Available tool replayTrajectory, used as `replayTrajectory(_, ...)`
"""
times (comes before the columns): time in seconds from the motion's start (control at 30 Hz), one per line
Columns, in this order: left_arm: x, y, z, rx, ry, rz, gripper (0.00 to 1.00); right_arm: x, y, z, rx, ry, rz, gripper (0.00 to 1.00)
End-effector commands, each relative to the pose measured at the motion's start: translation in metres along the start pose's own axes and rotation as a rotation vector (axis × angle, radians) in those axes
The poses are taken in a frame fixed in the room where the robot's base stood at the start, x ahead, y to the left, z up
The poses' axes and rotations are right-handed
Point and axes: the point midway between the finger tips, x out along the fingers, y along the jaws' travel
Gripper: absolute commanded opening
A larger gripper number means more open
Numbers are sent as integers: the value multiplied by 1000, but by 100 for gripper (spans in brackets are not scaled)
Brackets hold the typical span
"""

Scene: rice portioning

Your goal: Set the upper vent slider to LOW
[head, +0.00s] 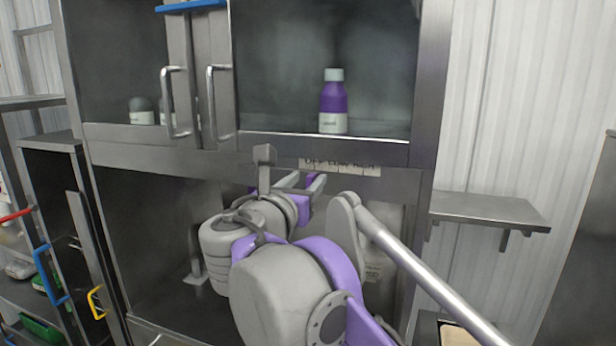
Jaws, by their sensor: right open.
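The vent label strip (341,166) is on the steel rail between the upper and lower cabinet openings. Its small lettering is blurred, and I cannot read the settings surely. A grey upright tab (264,157), which looks like the slider handle, stands in front of the rail, left of the strip. I cannot tell which setting it marks. My right gripper (304,184) is open and empty, just below the rail, between the tab and the strip's middle. Contact with the tab is unclear. My right arm hides much of the area below. My left gripper is out of view.
A purple bottle (333,104) stands on the upper shelf above the strip. Two vertical door handles (217,103) stick out at the upper left. A steel side shelf (484,209) juts out at the right. Doors with coloured handles (50,274) stand at the lower left.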

Motion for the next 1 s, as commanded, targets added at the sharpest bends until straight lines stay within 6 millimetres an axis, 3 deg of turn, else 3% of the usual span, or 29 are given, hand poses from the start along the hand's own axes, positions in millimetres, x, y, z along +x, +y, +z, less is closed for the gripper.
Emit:
replayTrajectory(0.2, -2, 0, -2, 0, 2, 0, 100, 16, 0, 0, 1, 0, -1, 48)
replayTrajectory(0.47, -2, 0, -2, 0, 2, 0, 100, 16, 0, -1, 1, 0, 0, 48)
replayTrajectory(0.73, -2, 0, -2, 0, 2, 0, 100, 16, 0, -1, 1, 1, 0, 0)
replayTrajectory(1.0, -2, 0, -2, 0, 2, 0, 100, 16, 0, -1, 1, 1, 0, 0)
